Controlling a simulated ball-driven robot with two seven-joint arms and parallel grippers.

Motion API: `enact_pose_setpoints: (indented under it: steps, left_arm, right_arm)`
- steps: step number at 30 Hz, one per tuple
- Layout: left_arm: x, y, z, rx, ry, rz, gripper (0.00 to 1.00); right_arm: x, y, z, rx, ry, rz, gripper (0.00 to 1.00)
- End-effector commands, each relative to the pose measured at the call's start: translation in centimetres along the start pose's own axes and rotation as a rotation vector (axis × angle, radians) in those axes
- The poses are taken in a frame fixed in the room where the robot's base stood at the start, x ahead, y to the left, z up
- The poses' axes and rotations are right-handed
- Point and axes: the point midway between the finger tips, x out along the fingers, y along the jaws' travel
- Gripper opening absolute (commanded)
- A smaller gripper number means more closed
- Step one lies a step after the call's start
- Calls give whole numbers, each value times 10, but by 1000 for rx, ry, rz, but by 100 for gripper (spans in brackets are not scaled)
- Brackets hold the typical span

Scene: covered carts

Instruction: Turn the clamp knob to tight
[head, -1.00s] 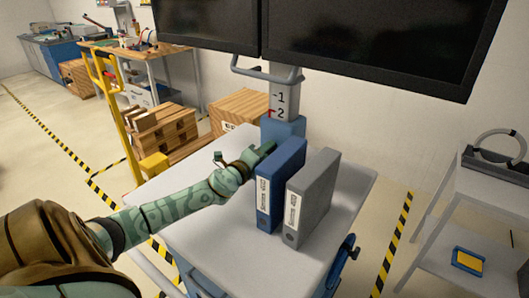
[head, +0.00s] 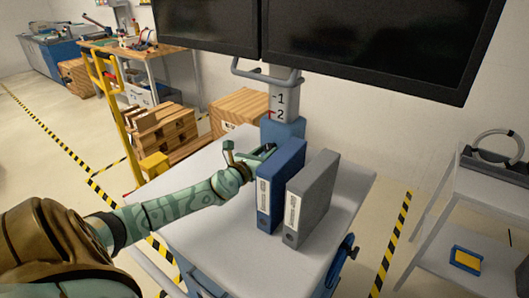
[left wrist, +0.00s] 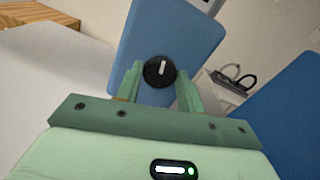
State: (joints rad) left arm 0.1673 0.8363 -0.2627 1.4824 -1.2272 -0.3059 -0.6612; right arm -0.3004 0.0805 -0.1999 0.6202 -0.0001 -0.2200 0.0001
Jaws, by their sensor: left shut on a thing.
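The clamp knob (left wrist: 159,71) is a round black knob with a white line, on the face of a blue housing (left wrist: 168,35) in the left wrist view. Its white line points nearly straight up in that picture. My left gripper (left wrist: 161,76) is shut on the knob, one finger on each side. In the head view my left gripper (head: 265,151) is at the blue block (head: 283,130) at the foot of the monitor column; the knob is hidden there. My right gripper is not in view.
A blue binder (head: 279,185) and a grey binder (head: 312,200) stand upright on the cart top (head: 210,245), close to my left gripper. Two dark monitors (head: 370,40) hang above on the column (head: 284,98). A grey side cart (head: 445,200) stands at the right.

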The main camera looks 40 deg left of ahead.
Motion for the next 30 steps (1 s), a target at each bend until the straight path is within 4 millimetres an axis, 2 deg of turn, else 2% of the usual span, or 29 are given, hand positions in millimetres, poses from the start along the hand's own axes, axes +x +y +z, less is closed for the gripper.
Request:
enact_pose_setpoints:
  steps: [12, 30]
  left_arm:
    - [-1, 0, -5, 212, 10, -3, 15]
    - [-2, 0, -6, 252, 12, -3, 15]
  right_arm:
    - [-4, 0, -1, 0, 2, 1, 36]
    - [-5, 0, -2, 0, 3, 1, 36]
